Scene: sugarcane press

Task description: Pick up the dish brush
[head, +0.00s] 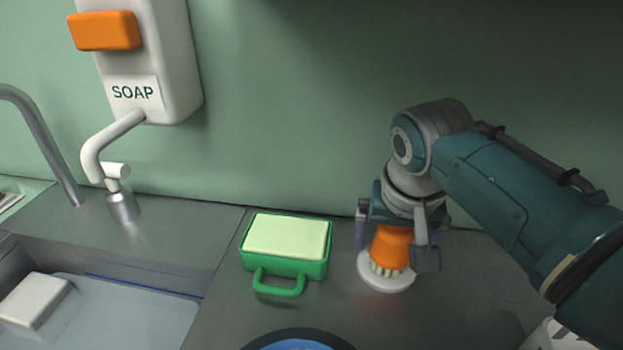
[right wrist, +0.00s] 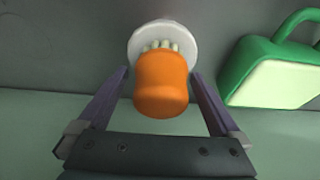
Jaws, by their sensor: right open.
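The dish brush (head: 391,245) has an orange handle and pale bristles, and stands bristles down on a round white dish (head: 388,283) on the grey counter. My right gripper (head: 394,252) is open, with one finger on each side of the orange handle. In the right wrist view the brush (right wrist: 162,84) sits between the two fingers of the gripper (right wrist: 160,90), with a visible gap on at least the left side. The white dish (right wrist: 140,38) lies beyond it. My left gripper is not in view.
A green caddy (head: 284,265) with a pale green sponge stands left of the brush. A sink (head: 140,310) with a white block (head: 35,300) is at the left. A soap dispenser (head: 150,60) hangs on the wall. A blue round item (head: 298,344) is at the front edge.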

